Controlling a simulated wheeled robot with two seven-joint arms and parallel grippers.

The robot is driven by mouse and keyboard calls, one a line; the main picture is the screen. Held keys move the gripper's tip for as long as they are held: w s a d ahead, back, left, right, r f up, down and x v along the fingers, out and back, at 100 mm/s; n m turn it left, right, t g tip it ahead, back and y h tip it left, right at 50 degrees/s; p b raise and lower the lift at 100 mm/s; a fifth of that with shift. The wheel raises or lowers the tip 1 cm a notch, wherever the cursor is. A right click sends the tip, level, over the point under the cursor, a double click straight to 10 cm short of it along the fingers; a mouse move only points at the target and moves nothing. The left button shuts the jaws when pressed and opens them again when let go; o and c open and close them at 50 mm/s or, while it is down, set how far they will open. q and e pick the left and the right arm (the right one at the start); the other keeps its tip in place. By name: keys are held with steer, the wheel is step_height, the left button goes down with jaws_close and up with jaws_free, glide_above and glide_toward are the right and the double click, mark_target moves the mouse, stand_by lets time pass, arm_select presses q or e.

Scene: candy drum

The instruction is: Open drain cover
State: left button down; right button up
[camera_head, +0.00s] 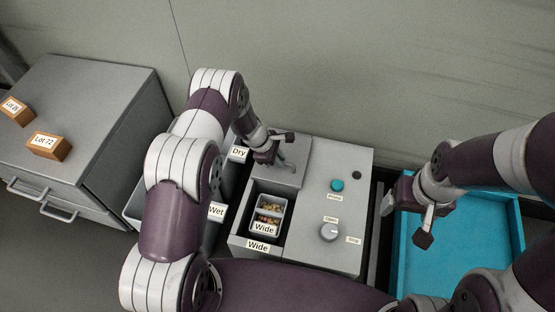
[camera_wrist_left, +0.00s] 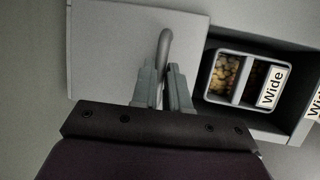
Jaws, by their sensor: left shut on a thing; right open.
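The drain cover is a flat light grey plate (camera_head: 300,148) at the back left of the grey machine, behind the open bay. It also shows in the left wrist view (camera_wrist_left: 108,45), where a curved grey handle (camera_wrist_left: 166,42) stands up from it. My left gripper (camera_head: 279,153) is over the plate, and in the left wrist view its fingers (camera_wrist_left: 161,84) are shut on the handle. The plate looks flat and closed; what lies under it is hidden. My right gripper (camera_head: 425,222) is open and empty above the blue tray (camera_head: 480,290).
A bin with candies (camera_head: 269,209) sits in the open bay labelled Wide. The machine top (camera_head: 325,165) carries a teal button (camera_head: 338,186) and a grey knob (camera_head: 330,232). Bins labelled Dry and Wet are partly behind my left arm. A grey cabinet (camera_head: 95,100) with brown blocks stands left.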

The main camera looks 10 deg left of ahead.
arm_select(q)
steer(key=c, duration=1.1)
jaws_free()
steer(key=p+v, duration=0.5)
steer(key=v, duration=0.7)
steer(key=shift+s+a+r, duration=0.1)
steer(key=shift+a+r, duration=0.05)
steer(key=shift+r, duration=0.15)
